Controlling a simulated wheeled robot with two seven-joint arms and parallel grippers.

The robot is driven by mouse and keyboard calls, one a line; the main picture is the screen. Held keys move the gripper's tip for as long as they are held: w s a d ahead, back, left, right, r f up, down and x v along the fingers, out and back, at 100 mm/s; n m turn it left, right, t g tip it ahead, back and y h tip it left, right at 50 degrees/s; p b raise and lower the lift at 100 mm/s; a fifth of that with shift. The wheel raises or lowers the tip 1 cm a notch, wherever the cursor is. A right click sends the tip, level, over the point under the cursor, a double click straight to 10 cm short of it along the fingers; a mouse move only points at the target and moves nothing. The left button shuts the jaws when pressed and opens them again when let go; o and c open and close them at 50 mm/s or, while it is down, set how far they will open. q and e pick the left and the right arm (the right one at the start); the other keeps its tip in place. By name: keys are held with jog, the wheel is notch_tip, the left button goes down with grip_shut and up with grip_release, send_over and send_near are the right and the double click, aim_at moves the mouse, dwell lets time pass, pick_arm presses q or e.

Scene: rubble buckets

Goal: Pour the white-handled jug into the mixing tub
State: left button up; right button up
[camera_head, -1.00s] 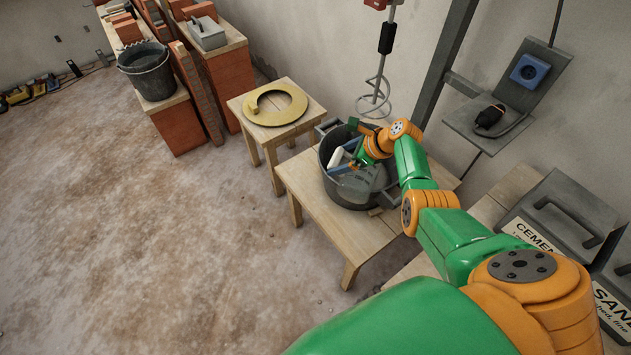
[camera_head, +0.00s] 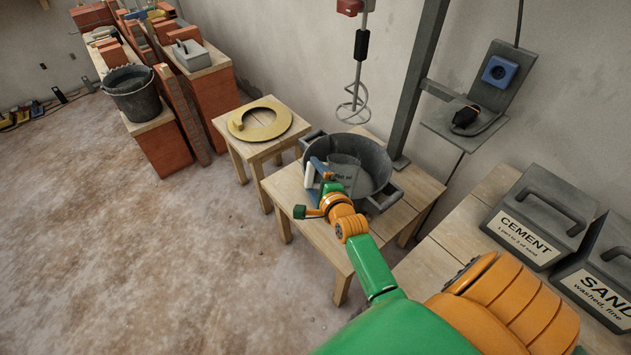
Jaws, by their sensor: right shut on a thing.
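The mixing tub (camera_head: 377,158) is a wide dark grey tub with side handles, standing on a low wooden table. The jug (camera_head: 345,171) is grey and see-through, with a white handle (camera_head: 310,176) on its left. It shows in front of the tub's inside, near the tub's left front, and looks about upright. My right gripper (camera_head: 321,175) is shut on the jug at its handle side; my wrist partly hides the grip and the jug's lower part. I cannot tell what is inside the jug or tub. My left gripper is not in view.
A whisk mixer (camera_head: 356,85) hangs behind the tub. A yellow ring lid (camera_head: 261,122) lies on a small table to the left. Cement (camera_head: 538,222) and sand (camera_head: 606,277) boxes stand at right. A bucket (camera_head: 134,95) sits on bricks at far left. The floor at left is clear.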

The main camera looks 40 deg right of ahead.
aim_at(317, 187)
jog(key=f+t+b, duration=0.1)
jog(key=b, duration=0.2)
jog(key=f+n+t+h+b, duration=0.1)
jog(key=b, duration=0.1)
jog(key=f+n+t+b, duration=0.1)
jog(key=b, duration=0.2)
jog(key=shift+w+d+f+h+b, duration=0.25)
jog(key=shift+d+f+h+b, duration=0.05)
jog(key=shift+d+f, duration=0.1)
jog(key=shift+r+n+t+b, duration=0.1)
jog(key=shift+n+t+b, duration=0.2)
jog(key=shift+b, duration=0.05)
jog(key=shift+r, duration=0.1)
